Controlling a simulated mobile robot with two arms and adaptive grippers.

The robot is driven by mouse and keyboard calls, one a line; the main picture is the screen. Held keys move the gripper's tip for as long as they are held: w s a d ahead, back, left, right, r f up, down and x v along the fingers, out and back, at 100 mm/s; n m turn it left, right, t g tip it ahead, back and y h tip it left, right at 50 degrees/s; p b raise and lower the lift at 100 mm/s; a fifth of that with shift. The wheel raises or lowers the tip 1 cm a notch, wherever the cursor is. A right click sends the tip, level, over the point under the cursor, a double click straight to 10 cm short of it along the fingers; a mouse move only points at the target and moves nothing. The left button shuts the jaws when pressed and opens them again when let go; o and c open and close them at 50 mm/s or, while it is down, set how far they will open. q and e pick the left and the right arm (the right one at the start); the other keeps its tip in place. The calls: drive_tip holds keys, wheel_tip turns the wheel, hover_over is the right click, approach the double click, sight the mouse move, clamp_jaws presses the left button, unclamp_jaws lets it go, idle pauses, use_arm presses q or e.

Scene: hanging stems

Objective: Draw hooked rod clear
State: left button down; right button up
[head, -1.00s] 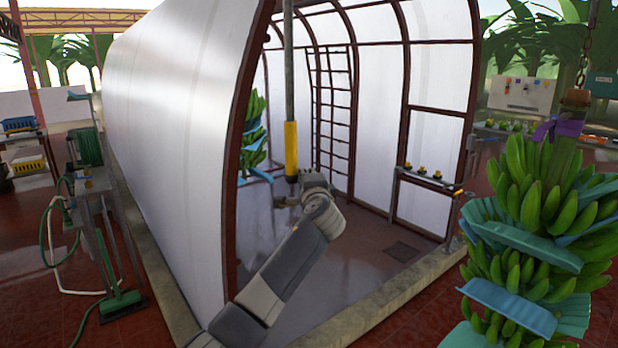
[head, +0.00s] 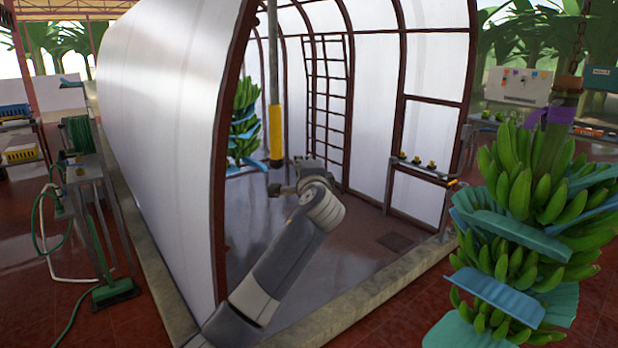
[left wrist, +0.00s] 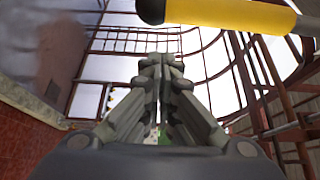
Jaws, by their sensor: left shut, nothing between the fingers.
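The rod (head: 274,65) hangs upright in the tunnel opening, a grey pole with a yellow grip (head: 276,131) and a dark lower end. Its upper end, where a hook could be, is outside the head view. In the left wrist view the yellow grip (left wrist: 230,15) and its black end cross the top of the picture. My left gripper (head: 272,188) is just below the rod's lower end, apart from it. In the left wrist view its fingers (left wrist: 162,62) are pressed together with nothing between them. My right gripper is not in view.
The white tunnel wall (head: 165,130) and its dark red frame stand left of my left arm. A banana bunch (head: 243,120) hangs inside. A larger bunch (head: 520,230) with blue sheets hangs at the right. A low concrete kerb (head: 375,282) edges the tunnel floor.

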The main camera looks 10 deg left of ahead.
use_arm(q)
drive_tip(key=b+v, duration=0.1)
drive_tip(key=v, duration=0.1)
drive_tip(key=d+b+v, duration=0.1)
drive_tip(key=v, duration=0.2)
drive_tip(key=shift+s+d+f, duration=0.1)
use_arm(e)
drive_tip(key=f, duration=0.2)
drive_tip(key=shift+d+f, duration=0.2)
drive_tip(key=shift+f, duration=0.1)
